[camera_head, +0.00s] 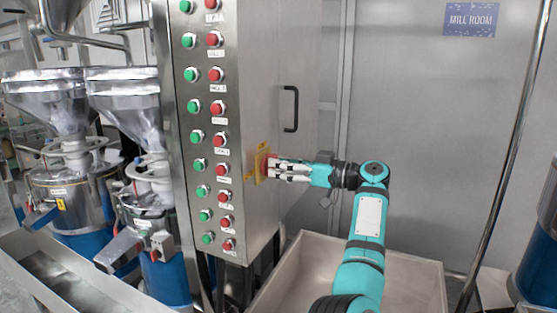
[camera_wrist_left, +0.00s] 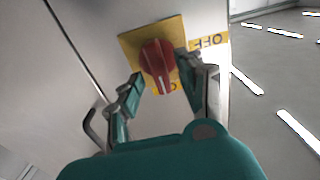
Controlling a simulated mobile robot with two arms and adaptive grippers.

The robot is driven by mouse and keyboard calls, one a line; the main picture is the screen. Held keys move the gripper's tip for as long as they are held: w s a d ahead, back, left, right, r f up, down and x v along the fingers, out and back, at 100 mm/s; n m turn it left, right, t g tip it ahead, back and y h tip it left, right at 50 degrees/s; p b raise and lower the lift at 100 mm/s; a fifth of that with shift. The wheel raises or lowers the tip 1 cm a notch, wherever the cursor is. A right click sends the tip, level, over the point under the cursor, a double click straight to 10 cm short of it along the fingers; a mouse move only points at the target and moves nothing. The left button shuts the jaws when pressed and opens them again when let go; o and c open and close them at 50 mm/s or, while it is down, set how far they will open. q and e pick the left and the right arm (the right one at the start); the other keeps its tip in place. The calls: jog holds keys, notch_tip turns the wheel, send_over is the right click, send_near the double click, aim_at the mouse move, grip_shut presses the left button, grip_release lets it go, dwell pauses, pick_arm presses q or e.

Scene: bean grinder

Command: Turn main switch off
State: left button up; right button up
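The main switch is a red rotary knob (camera_wrist_left: 158,62) on a yellow plate (camera_wrist_left: 133,43), shown in the left wrist view. A white mark on the knob's lower end points to the plate's lower edge, where a partly hidden label sits. A yellow OFF label (camera_wrist_left: 208,41) is on the right of the plate. In the head view the yellow plate (camera_head: 261,160) is on the steel cabinet's side. My left gripper (camera_head: 272,168) is at the switch, its fingers (camera_wrist_left: 160,72) on either side of the knob, with narrow gaps visible. My right gripper is not in view.
The steel cabinet (camera_head: 250,60) carries columns of green and red buttons and a black handle (camera_head: 290,108) above the switch. A beige bin (camera_head: 418,290) stands below my left arm. Grinders with metal hoppers (camera_head: 125,95) stand at left. A metal pole (camera_head: 505,160) stands at right.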

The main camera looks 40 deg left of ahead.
pick_arm(q)
jog(key=shift+s+a, duration=0.15)
jog(key=shift+a, duration=0.4)
grip_shut()
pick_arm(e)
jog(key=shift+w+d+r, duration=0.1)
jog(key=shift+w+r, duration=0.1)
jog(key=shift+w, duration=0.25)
